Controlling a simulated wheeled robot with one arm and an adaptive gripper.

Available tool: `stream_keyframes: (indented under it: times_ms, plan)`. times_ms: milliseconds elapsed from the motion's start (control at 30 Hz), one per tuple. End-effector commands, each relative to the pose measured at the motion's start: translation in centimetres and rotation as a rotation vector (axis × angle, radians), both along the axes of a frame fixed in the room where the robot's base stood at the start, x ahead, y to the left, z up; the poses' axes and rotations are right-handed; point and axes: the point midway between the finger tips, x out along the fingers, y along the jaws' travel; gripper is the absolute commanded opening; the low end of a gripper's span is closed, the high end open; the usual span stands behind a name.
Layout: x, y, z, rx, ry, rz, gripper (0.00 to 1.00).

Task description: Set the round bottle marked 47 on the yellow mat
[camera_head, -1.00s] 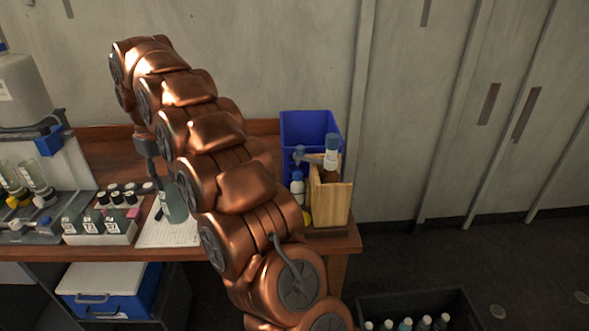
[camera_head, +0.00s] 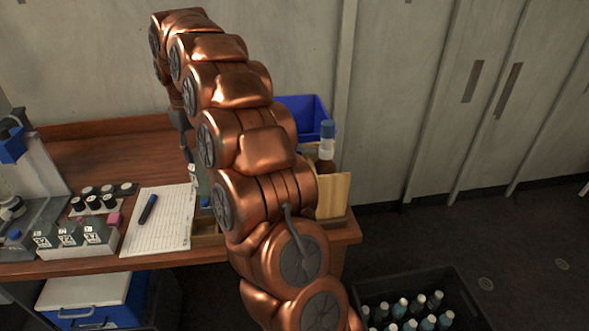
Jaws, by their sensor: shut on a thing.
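My gripper (camera_head: 187,150) hangs down at the left of my copper arm, above the table (camera_head: 85,160). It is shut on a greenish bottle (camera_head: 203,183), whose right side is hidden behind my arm. A bit of white label shows on this bottle, but I cannot read its number. The yellow mat is not visible now; my arm covers that part of the table. Several square dark bottles with number labels (camera_head: 70,235) stand in a white rack at the table's front left.
A paper sheet (camera_head: 160,225) with a pen lies left of my arm. A blue bin (camera_head: 312,115), a wooden box (camera_head: 333,195) and a blue-capped bottle (camera_head: 327,145) stand at the right end. A black crate (camera_head: 465,300) of bottles is on the floor.

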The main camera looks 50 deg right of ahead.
Motion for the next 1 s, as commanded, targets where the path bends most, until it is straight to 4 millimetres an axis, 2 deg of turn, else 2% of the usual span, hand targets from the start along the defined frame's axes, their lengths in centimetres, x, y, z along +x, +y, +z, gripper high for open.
stream_keyframes:
  times_ms: [33, 100, 500, 800, 1000]
  plan:
    - [-0.9, -1.7, -0.3, 0.001, -0.001, -0.026, 0.1]
    - [-1.9, -3.6, -0.6, 0.003, -0.003, -0.057, 0.1]
    - [-8.8, -12.3, -2.3, 0.012, -0.014, -0.201, 0.1]
    - [-14.4, -16.5, -5.6, 0.005, 0.001, -0.217, 0.1]
    - [-16.8, -17.9, -6.9, 0.002, 0.011, -0.213, 0.1]
